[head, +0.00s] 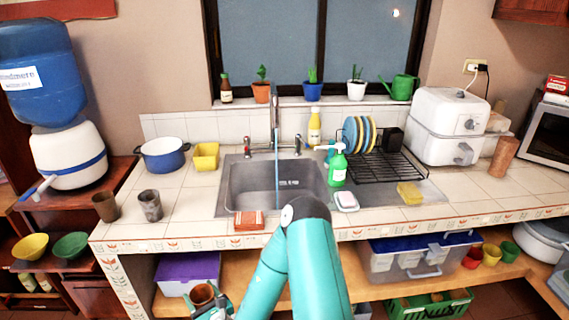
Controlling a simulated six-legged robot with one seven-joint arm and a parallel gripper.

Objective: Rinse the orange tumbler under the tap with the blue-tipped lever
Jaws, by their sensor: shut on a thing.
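My gripper (207,309) is low at the bottom left of the head view, in front of the counter and below its top. It is shut on an orange-brown tumbler (203,294), whose open rim faces up. The tall tap (275,105) stands behind the sink (245,181), well away from the tumbler. A thin pale-blue stream of water (277,170) falls from it into the basin. A lever stands on each side: the left one (247,145) has a red tip, and the right one (297,145) has a tip too small to make out.
A brown cup (105,206) and a grey cup (150,205) stand on the counter's left. A sponge block (249,221), green soap bottle (338,168) and soap dish (346,201) edge the sink. A dish rack (385,167) is at right. A purple-lidded box (187,270) sits below.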

